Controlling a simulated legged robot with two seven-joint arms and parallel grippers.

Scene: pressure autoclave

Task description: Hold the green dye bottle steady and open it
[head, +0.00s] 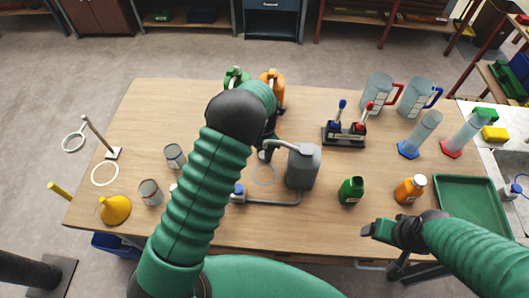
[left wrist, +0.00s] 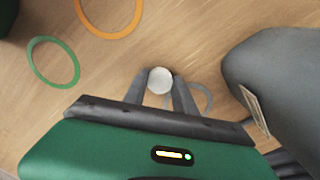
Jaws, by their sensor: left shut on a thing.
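The green dye bottle (head: 351,191) stands upright on the table, right of the grey device. Its top looks dark green, and I see no white cap on it, unlike the orange bottle. My left gripper (left wrist: 160,82) is shut on a small round white cap, which shows between its fingertips in the left wrist view. In the head view the left gripper is by the grey device, left of the bottle and apart from it, partly hidden by my arm. My right gripper (head: 372,230) is near the table's front edge, below the bottle and not touching it; its finger gap is unclear.
The grey device (head: 302,166) with a curved pipe stands beside my left gripper. An orange bottle (head: 410,189) with a white cap and a green tray (head: 473,181) are to the right. Green (left wrist: 36,61) and orange (left wrist: 83,20) rings mark the tabletop.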

